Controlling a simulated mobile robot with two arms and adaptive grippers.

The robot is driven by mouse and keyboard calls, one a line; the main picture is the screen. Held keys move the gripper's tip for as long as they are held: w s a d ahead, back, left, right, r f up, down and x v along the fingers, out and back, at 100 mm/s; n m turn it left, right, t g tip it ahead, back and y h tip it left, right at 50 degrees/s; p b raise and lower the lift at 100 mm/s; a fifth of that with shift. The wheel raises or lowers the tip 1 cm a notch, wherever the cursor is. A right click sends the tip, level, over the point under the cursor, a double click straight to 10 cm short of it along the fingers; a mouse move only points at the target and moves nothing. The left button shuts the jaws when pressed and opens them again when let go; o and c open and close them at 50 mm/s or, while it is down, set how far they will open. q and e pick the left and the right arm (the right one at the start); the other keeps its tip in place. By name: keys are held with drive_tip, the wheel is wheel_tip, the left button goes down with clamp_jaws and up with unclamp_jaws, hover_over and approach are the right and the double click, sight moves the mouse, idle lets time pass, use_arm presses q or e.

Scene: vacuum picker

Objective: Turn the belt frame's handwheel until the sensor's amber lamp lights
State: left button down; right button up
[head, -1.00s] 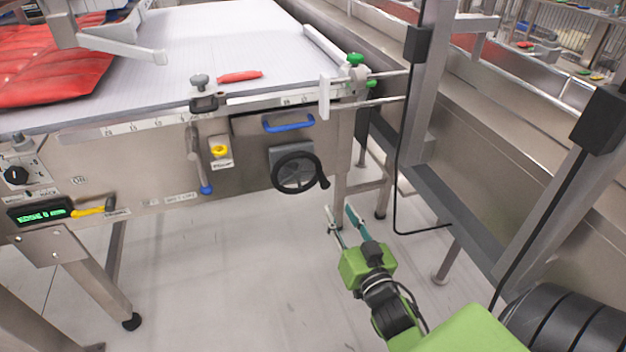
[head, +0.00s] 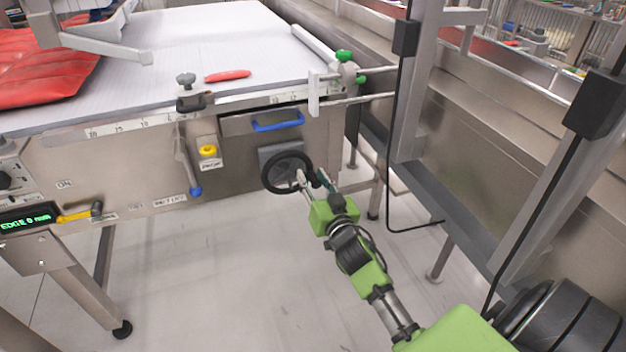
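The black handwheel (head: 266,180) is on the front of the belt frame (head: 240,170), below a blue handle. My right gripper (head: 312,177) is at the wheel's right rim, its two fingers apart. One finger overlaps the rim in the picture, and the other is just right of it. The wheel's crank knob is hidden at the gripper, and I cannot tell whether the fingers touch it. I cannot make out a lit amber lamp or clearly pick out the sensor. My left gripper is not in view.
A blue drawer-like handle (head: 278,122), a yellow button (head: 208,151) and a blue-tipped lever (head: 195,190) are on the frame front. A green display (head: 27,221) seems to read "EDGE 0 mm". Floor below is clear.

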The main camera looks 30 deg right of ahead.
clamp_jaws()
drive_tip(key=shift+f, duration=0.1)
